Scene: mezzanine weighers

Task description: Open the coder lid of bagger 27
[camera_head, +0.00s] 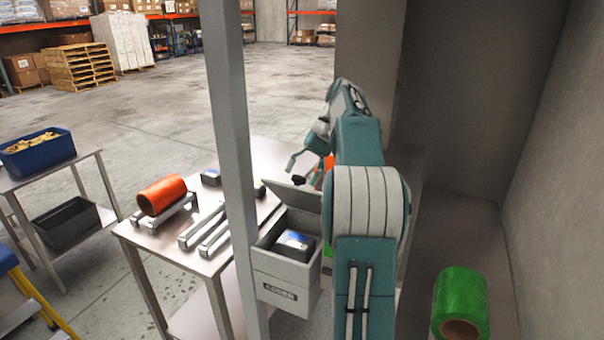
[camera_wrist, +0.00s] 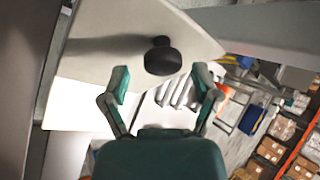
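The grey coder box (camera_head: 272,275), labelled CODER, stands at the near side of the metal table in the head view. Its lid (camera_head: 292,196) is raised and tilted up, so the inside shows. A dark cartridge with a blue label (camera_head: 294,243) lies inside. In the wrist view the pale lid panel (camera_wrist: 125,35) carries a black knob (camera_wrist: 163,57). My gripper (camera_wrist: 162,82) is open, with the knob just beyond and between its fingertips; contact cannot be told. In the head view my gripper (camera_head: 304,162) is beside the lid, partly hidden by my arm. No number 27 is readable.
A grey post (camera_head: 232,150) stands close in front of the table. An orange roll (camera_head: 162,194) on a stand and metal rails (camera_head: 206,230) are on the table. A green roll (camera_head: 461,305) is at lower right, beside a wall. A blue bin (camera_head: 38,156) is at left.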

